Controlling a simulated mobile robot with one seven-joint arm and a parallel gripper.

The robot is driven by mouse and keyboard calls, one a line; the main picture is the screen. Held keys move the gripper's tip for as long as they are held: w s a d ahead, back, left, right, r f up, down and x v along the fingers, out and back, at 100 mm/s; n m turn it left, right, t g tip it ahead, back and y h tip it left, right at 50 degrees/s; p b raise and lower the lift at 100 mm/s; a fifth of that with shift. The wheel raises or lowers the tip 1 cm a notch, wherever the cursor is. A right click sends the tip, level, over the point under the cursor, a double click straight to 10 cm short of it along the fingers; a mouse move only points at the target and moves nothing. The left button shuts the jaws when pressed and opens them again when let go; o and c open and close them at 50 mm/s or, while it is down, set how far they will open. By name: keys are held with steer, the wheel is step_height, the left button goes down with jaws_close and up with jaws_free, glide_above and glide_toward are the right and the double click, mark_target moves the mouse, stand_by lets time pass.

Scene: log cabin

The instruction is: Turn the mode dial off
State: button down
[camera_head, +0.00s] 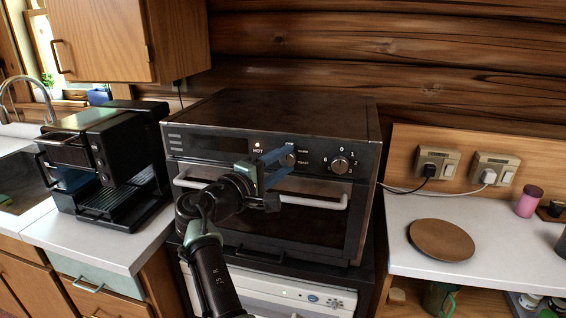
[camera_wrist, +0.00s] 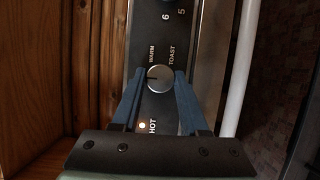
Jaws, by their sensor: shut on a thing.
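The mode dial (camera_wrist: 160,79) is a small round silver knob on the dark oven's front panel, with WARM and TOAST printed beside it. In the wrist view its dark pointer line points left, toward the panel's upper edge. My gripper (camera_wrist: 163,76) has its two blue fingers on either side of the dial, shut on it. In the head view my gripper (camera_head: 285,156) reaches the panel from the front left and its fingers partly cover the mode dial (camera_head: 290,160). The oven (camera_head: 300,115) has its door closed.
A second dial (camera_head: 340,164) with numbers sits right of the mode dial. A lit HOT lamp (camera_wrist: 142,125) is on the panel. The white door handle (camera_head: 318,201) runs below the panel. A black coffee machine (camera_head: 105,160) stands left. A wooden plate (camera_head: 441,239) lies on the right counter.

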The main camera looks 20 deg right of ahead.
steer(key=c, duration=0.7)
jaws_free()
steer(key=shift+a, duration=0.1)
steer(key=b+v, duration=0.1)
steer(key=v, duration=1.1)
steer(key=shift+s+a+b, duration=0.25)
steer(key=shift+a+b, duration=0.05)
steer(key=shift+b, duration=0.1)
